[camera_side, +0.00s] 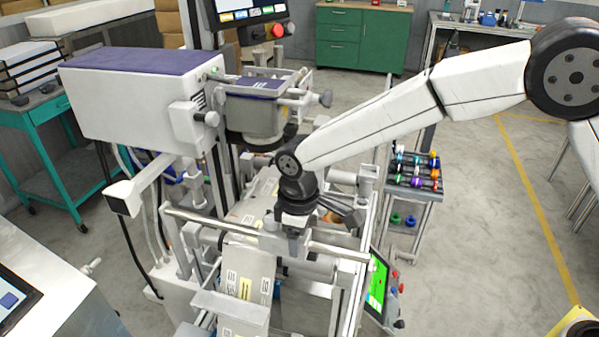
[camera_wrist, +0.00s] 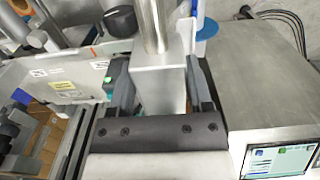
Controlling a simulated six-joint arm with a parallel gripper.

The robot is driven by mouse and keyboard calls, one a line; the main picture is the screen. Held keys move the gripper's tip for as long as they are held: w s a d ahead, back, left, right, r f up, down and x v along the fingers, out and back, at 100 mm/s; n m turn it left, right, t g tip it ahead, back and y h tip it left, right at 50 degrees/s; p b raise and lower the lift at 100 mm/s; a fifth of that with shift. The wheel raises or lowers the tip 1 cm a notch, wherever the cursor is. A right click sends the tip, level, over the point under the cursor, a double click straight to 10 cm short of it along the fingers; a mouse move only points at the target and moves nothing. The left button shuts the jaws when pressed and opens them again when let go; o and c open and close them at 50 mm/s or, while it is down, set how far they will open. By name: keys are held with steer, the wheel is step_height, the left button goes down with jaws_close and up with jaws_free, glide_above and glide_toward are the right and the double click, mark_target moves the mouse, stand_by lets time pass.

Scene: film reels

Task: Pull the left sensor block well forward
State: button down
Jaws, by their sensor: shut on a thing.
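My gripper (camera_side: 297,222) points down over the crossbar (camera_side: 335,250) at the front of the machine. It is shut on a grey metal sensor block (camera_side: 293,244), which appears to sit on that bar. In the wrist view the block (camera_wrist: 160,90) lies between the two dark fingers of my gripper (camera_wrist: 161,84), with a shiny round bar (camera_wrist: 156,25) running up from it. The block's underside is hidden, and I cannot tell whether it touches the web below.
A pale film web (camera_side: 246,270) with printed labels runs down under the bar. A white unit with a purple top (camera_side: 125,90) stands at the left. A green-lit screen (camera_side: 377,284) is at the lower right. A rack of coloured reels (camera_side: 414,170) stands behind; open floor lies right.

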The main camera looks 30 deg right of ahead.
mark_target(329, 246)
steer(key=shift+d, duration=0.1)
steer(key=shift+s+d, duration=1.9)
steer(key=shift+s, duration=0.1)
jaws_free()
steer(key=shift+r, duration=0.15)
steer(key=shift+r, duration=3.8)
steer(key=shift+d, duration=0.1)
